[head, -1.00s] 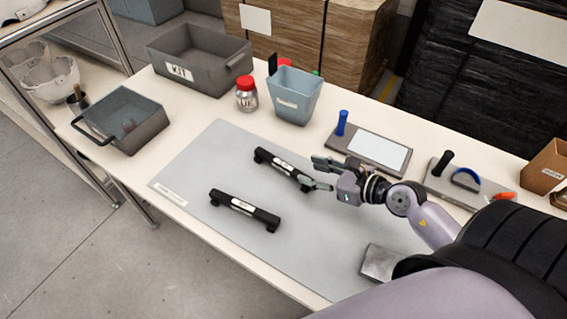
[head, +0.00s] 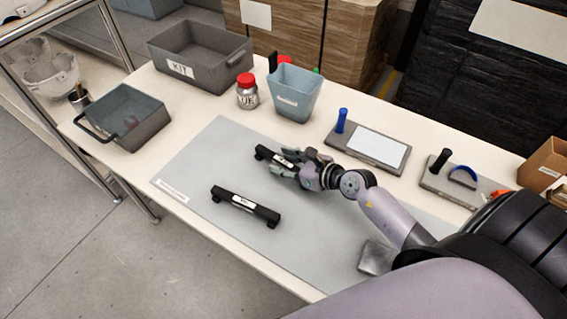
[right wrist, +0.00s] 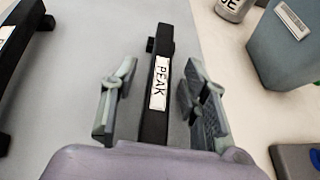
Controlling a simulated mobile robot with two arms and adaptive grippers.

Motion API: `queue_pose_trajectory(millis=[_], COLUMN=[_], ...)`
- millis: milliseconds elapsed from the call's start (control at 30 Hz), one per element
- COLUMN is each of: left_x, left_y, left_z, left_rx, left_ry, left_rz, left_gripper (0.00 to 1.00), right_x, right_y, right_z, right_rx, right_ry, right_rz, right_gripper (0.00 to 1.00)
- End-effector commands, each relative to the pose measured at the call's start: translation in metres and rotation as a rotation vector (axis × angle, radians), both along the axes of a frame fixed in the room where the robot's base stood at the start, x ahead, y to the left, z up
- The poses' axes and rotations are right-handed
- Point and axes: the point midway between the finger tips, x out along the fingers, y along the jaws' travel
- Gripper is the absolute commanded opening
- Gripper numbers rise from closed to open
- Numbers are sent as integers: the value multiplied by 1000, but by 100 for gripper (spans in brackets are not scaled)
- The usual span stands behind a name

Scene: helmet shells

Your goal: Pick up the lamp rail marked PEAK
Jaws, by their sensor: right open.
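The lamp rail marked PEAK (right wrist: 160,82) is a black bar with a white label, lying on the grey mat (head: 200,160). In the right wrist view it lies between the two fingers of my right gripper (right wrist: 155,100), which are apart with a gap on each side. In the head view the right gripper (head: 283,165) is over the near end of this rail (head: 264,153), hiding part of it. A second black rail (head: 246,206) with a white label lies on the mat to the front left; its label is too small to read. My left gripper does not show.
Behind the mat stand a KIT bin (head: 200,60), a red-lidded jar (head: 247,92) and a blue-grey bin (head: 295,95). A dark tray (head: 125,120) is at left. Plates with handles (head: 370,145) lie at right.

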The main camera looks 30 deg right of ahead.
Motion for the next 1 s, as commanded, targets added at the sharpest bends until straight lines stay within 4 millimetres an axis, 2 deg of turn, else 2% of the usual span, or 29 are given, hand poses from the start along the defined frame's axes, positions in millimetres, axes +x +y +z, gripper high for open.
queue_pose_trajectory(millis=[67,667,1000], left_x=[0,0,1], left_y=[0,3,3], left_z=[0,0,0], left_rx=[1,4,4], left_ry=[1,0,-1], left_rz=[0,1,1], left_gripper=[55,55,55], right_x=[0,0,0], right_y=[0,0,0], right_z=[0,0,1], right_rx=[0,0,0], right_ry=[0,0,-1], right_rz=[0,0,0], right_gripper=[40,0,0])
